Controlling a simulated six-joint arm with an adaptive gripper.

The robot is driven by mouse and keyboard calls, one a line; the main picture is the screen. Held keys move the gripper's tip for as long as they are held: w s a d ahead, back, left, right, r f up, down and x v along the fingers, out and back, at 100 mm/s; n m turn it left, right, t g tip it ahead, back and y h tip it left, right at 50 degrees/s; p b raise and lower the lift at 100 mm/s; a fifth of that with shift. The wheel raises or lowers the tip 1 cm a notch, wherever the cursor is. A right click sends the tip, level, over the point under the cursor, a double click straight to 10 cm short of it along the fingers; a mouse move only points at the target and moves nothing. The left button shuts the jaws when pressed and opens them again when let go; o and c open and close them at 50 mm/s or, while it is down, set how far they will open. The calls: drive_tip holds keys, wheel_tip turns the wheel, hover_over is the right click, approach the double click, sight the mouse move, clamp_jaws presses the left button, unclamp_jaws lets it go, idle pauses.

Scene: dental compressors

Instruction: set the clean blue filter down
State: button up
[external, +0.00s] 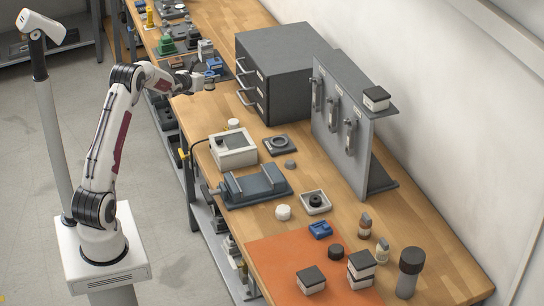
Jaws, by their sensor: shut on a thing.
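My gripper (204,82) is at the far part of the bench, left of the dark drawer cabinet. It is shut on a small blue piece, which I take to be the clean blue filter (209,76); the jaws hide part of it. It is too small to tell whether the piece touches the bench top. Another blue piece (214,64) shows just behind it. A separate blue block (320,230) lies on the bench by the far edge of the orange mat, well away from my gripper.
The drawer cabinet (285,72) with protruding handles stands close to the right of my gripper. Nearer are a white box (233,150), a grey vise-like fixture (258,187) and an upright tool panel (338,125). The orange mat (275,262) holds dark-topped blocks.

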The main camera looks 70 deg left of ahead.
sight(209, 73)
drive_tip(key=shift+r, duration=6.75)
drive_tip(key=w+d+m+t+h, duration=0.1)
drive_tip(key=w+d+m+h, duration=0.3)
drive_tip(key=d, duration=0.6)
drive_tip(key=w+d+m+t+h, duration=0.1)
drive_tip(key=w+d+h, duration=0.1)
drive_tip(key=w+d, duration=0.7)
drive_tip(key=w+d+m+t+h, duration=0.1)
drive_tip(key=w+d+m+h, duration=0.2)
drive_tip(key=d, duration=0.9)
wheel_tip(209, 73, down, 11)
drive_tip(key=shift+a, duration=0.25)
drive_tip(key=shift+w+f, duration=0.1)
drive_tip(key=shift+f, duration=0.1)
drive_tip(key=shift+f, duration=3.05)
drive_tip(key=shift+f, duration=0.1)
drive_tip(key=shift+f, duration=1.75)
